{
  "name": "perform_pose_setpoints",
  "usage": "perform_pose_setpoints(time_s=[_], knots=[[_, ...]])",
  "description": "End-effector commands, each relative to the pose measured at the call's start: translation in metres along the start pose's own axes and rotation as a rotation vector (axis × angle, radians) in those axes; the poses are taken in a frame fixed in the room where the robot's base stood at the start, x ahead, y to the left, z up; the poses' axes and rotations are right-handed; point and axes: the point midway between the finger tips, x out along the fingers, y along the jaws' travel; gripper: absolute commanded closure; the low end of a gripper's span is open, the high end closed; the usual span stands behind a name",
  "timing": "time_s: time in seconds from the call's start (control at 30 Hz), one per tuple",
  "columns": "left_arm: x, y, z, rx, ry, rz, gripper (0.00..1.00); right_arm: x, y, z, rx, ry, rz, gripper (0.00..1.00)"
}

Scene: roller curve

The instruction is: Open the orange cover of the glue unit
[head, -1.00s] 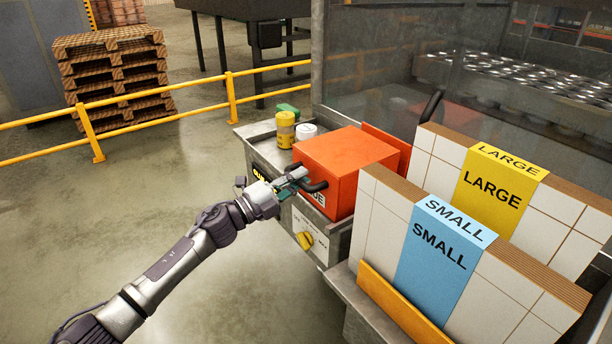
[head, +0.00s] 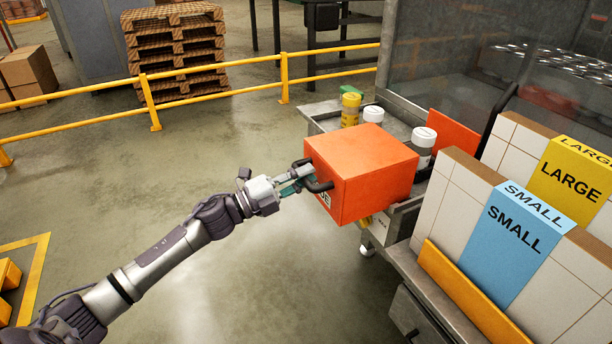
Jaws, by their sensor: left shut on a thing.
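The orange cover (head: 358,178) is a box-shaped hood with a black handle (head: 320,186) on its left face. It juts out past the front edge of the glue unit's grey shelf (head: 402,217), over the floor. My left gripper (head: 298,181) is shut on the black handle, its arm coming in from the lower left. An upright orange panel (head: 454,132) stands behind the cover. The cover hides most of the unit's front. My right gripper is not in view.
A yellow jar (head: 350,108) and white-lidded jars (head: 423,137) stand on the shelf behind the cover. Box stacks marked SMALL (head: 515,230) and LARGE (head: 571,183) stand at the right. A yellow rail (head: 215,91) crosses behind.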

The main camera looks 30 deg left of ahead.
Motion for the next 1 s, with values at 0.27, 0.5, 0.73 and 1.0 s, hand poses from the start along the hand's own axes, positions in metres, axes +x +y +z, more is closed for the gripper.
perform_pose_setpoints(time_s=[0.27, 0.5, 0.73, 1.0], knots=[[0.0, 0.002, -0.001, -0.001, 0.001, 0.002, 0.7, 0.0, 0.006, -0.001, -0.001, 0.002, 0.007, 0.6], [0.0, 0.001, 0.0, 0.0, 0.0, 0.001, 0.57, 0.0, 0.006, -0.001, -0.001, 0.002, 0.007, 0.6], [-0.006, 0.001, 0.0, 0.0, -0.001, 0.002, 0.57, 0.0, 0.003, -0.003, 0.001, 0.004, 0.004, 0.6], [-0.055, 0.003, 0.0, -0.002, -0.002, 0.007, 0.57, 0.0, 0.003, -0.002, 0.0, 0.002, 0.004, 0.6]])
